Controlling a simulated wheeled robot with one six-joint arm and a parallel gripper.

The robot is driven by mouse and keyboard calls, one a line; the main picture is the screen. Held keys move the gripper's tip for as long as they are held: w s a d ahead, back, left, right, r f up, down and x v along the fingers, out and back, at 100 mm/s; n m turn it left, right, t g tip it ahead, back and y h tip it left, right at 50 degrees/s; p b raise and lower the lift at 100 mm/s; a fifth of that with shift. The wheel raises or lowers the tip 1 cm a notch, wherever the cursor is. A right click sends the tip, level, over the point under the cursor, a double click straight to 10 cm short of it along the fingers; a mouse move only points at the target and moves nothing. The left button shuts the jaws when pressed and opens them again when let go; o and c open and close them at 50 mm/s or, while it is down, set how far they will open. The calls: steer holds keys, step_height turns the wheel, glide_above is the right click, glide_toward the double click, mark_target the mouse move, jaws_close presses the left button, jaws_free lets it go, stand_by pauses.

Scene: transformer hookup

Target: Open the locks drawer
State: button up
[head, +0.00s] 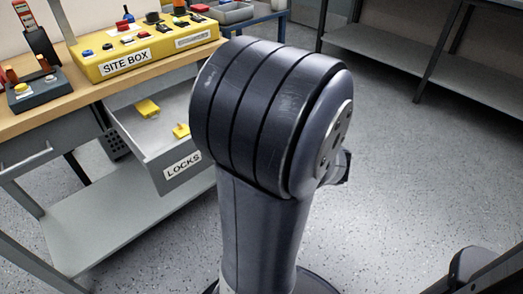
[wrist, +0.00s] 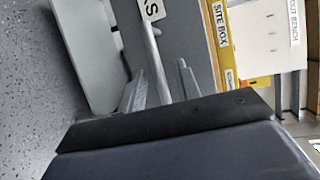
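The locks drawer (head: 180,168) is under the bench top in the head view. It stands pulled out, with its inside showing and yellow padlocks (head: 148,108) in it. Its front carries the LOCKS label. In the wrist view, the end of that label and the grey drawer front (wrist: 185,35) show sideways. The bar handle (wrist: 151,45) runs down between the two fingers of my gripper (wrist: 163,82). The fingers are apart, one on each side of the bar; I cannot tell whether they touch it. My arm hides the gripper and handle in the head view.
The yellow site box (head: 145,50) stands on the wooden bench top (head: 60,100), beside a dark device (head: 35,88) at left. A grey lower shelf (head: 110,220) lies beneath the drawer. Open floor (head: 410,150) is at right, with shelving (head: 400,50) behind.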

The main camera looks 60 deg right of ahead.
steer(key=p+v, duration=0.1)
steer(key=v, duration=0.8)
steer(key=shift+s+p, duration=0.35)
steer(key=shift+s, duration=0.05)
steer(key=shift+b+x, duration=1.05)
steer(key=shift+x, duration=4.5)
steer(key=shift+w+d+r, duration=0.1)
